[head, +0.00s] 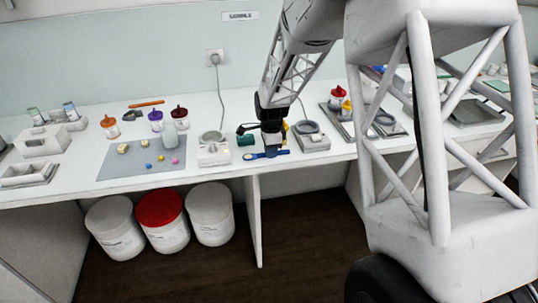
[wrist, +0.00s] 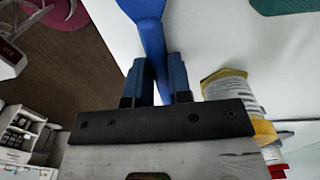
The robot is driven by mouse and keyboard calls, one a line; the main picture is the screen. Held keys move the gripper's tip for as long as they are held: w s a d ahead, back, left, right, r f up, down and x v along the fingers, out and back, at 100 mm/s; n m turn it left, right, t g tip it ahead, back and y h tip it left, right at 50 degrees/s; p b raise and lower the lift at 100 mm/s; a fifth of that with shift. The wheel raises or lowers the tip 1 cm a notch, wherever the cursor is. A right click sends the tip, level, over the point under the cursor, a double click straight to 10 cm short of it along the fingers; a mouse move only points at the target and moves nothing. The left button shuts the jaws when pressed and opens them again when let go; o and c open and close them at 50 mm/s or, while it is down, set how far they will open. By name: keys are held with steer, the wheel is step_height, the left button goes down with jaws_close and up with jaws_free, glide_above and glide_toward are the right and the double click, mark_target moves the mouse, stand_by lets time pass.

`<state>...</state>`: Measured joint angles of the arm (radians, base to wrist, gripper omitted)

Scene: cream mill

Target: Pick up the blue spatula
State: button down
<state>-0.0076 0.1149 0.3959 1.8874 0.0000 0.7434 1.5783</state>
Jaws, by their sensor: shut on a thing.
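The blue spatula (head: 281,153) shows in the head view at the front edge of the white counter, below my gripper (head: 270,151). In the wrist view the spatula (wrist: 152,30) runs from the top of the picture down between the two fingers of my gripper (wrist: 157,75), which are shut on it. Its wider blue part is at the top, cut off by the picture edge. I cannot tell whether it touches the counter. The part of the spatula behind the fingers is hidden.
A white device (head: 213,150) stands left of my gripper and another (head: 312,140) right of it. A green object (head: 245,139) lies close by on the left. A yellow-capped bottle (wrist: 228,88) is close to my right finger in the wrist view. Buckets (head: 162,217) stand under the counter.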

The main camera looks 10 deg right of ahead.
steer(key=shift+r, duration=0.15)
steer(key=shift+r, duration=0.55)
steer(key=shift+s+r, duration=0.2)
steer(key=shift+r, duration=0.4)
steer(key=shift+s+r, duration=0.2)
steer(key=shift+r, duration=0.35)
steer(key=s+r, duration=0.1)
steer(key=s, duration=1.4)
steer(key=shift+r, duration=0.15)
steer(key=w+a+r+n+h, duration=0.1)
steer(key=w+a+r+n, duration=0.1)
steer(key=w, duration=0.8)
steer(key=w+a+r+n+h, duration=0.1)
steer(key=w+a+r, duration=0.2)
steer(key=w, duration=0.8)
steer(key=w+d+n, duration=0.3)
steer(key=w+d, duration=0.1)
steer(key=w, duration=0.4)
steer(key=shift+w+d+t+h, duration=0.25)
steer(key=shift+d+t+h, duration=0.05)
steer(key=shift+f, duration=0.3)
